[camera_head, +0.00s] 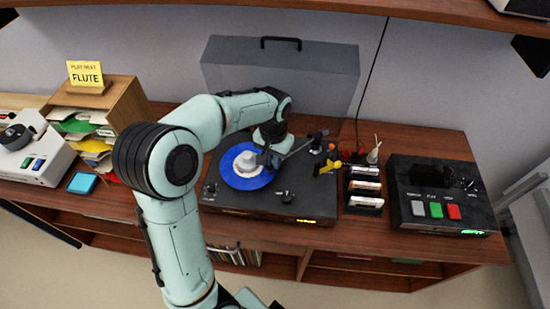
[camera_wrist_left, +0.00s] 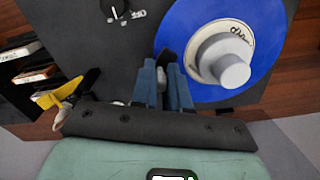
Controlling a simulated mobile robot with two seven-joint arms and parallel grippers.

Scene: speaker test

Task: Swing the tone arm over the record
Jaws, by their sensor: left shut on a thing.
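The blue record (camera_head: 245,179) lies on the black turntable (camera_head: 245,204), with a pale raised piece at its middle. In the left wrist view the record (camera_wrist_left: 264,70) fills the upper right. My left gripper (camera_head: 269,159) is at the record's right edge in the head view. In the left wrist view its blue-grey fingers (camera_wrist_left: 166,84) are shut on the dark front end of the tone arm (camera_head: 300,147), which overlaps the record's edge. Whether the needle touches the record is hidden. My right gripper is not in view.
Several small upright cases (camera_head: 364,187) stand right of the turntable, beside a black box with coloured buttons (camera_head: 437,196). A yellow piece (camera_head: 327,167) sits by the turntable's right edge. A wooden sorter (camera_head: 130,105) and a white device (camera_head: 35,150) are at left. A grey case (camera_head: 280,70) stands behind.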

